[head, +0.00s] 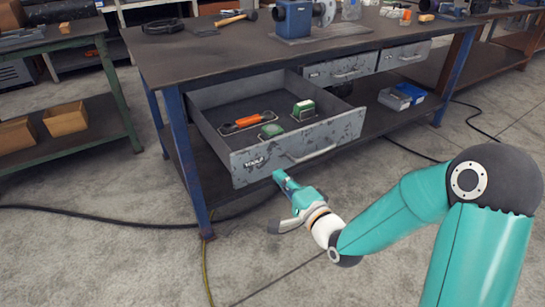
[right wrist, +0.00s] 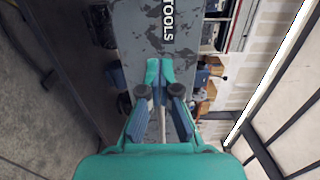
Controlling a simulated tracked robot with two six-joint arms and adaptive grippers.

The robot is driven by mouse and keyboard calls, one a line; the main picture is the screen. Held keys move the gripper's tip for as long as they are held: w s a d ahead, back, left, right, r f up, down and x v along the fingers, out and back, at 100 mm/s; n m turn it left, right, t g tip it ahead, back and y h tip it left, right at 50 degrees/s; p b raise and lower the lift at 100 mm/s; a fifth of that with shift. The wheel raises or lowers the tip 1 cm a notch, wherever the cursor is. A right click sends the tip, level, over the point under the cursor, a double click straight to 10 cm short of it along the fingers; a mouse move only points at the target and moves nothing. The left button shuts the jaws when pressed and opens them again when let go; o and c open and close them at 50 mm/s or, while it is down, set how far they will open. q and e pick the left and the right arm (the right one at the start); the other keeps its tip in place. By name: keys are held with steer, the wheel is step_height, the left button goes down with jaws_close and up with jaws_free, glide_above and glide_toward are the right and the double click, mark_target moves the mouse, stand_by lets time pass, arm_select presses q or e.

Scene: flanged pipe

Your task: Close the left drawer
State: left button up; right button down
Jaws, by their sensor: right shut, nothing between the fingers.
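The left drawer (head: 343,132) is pulled out from under the bench top. Its worn grey front has a TOOLS label and a bar handle (head: 315,154). Inside lie an orange-handled tool and green-cased items. My right gripper (head: 281,178) is at the lower front edge of the drawer, left of the handle, with its fingers pointing toward the front. In the right wrist view the drawer front (right wrist: 190,35) fills the space ahead of the shut, empty fingertips (right wrist: 160,68). I cannot tell whether they touch it. My left gripper is not in view.
The bench (head: 240,58) carries a hammer (head: 237,17) and a blue vise-like device (head: 293,18). A second drawer (head: 405,55) on the right is shut. A blue box (head: 402,95) lies on the lower shelf. Cables cross the floor. Open floor lies in front of the drawer.

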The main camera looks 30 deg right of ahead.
mark_target(267, 162)
steer(key=w, duration=0.4)
steer(key=shift+w+a+f, duration=0.2)
steer(key=shift+w+a, duration=0.05)
steer(key=shift+w, duration=0.15)
steer(key=shift+d, duration=0.15)
steer(key=shift+w, duration=0.2)
